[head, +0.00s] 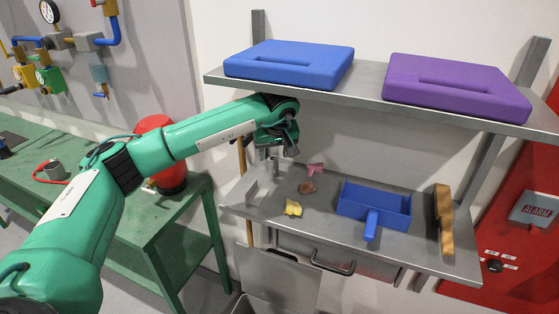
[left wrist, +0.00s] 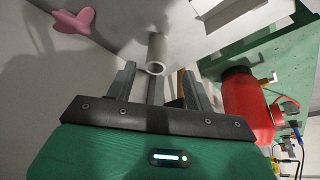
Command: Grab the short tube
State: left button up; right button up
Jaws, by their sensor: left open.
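A short grey tube (head: 272,165) is at the left part of the metal shelf's lower surface, near the wall. In the left wrist view the tube (left wrist: 157,50) shows as a pale hollow cylinder just beyond the fingers, its open end facing me. My left gripper (head: 284,149) is open and points down beside the tube, under the upper shelf. In the left wrist view its two fingers (left wrist: 160,82) stand apart, with the tube lined up with the gap. I cannot tell whether the tube is partly between them. My right gripper is not in view.
The upper shelf (head: 370,94) hangs close above my gripper. A red container (head: 160,130) stands left.

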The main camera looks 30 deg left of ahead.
aim_at(274, 161)
pick_arm(q)
jog(key=shift+w+a, duration=0.1)
jog(key=shift+w, duration=0.15)
jog(key=shift+w+a+f+p, duration=0.1)
jog(key=shift+w+f+p, duration=0.05)
jog(key=shift+f+p, duration=0.2)
jog(key=shift+w+a+f+p, duration=0.15)
jog(key=shift+f+p, duration=0.2)
jog(key=shift+f, duration=0.35)
jog(key=shift+f+p, duration=0.3)
jog(key=shift+p, duration=0.05)
jog(key=p+x, duration=0.1)
jog(key=x, duration=0.2)
jog(key=shift+w+f+p, duration=0.15)
jog(key=shift+f+p, duration=0.1)
jog(key=shift+p, duration=0.15)
jog(key=shift+w+f, duration=0.15)
jog(key=shift+f, duration=0.3)
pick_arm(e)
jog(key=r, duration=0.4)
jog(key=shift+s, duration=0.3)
pick_arm(q)
jog(key=shift+c, duration=0.2)
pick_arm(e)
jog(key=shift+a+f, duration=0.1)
pick_arm(q)
jog(key=c, duration=1)
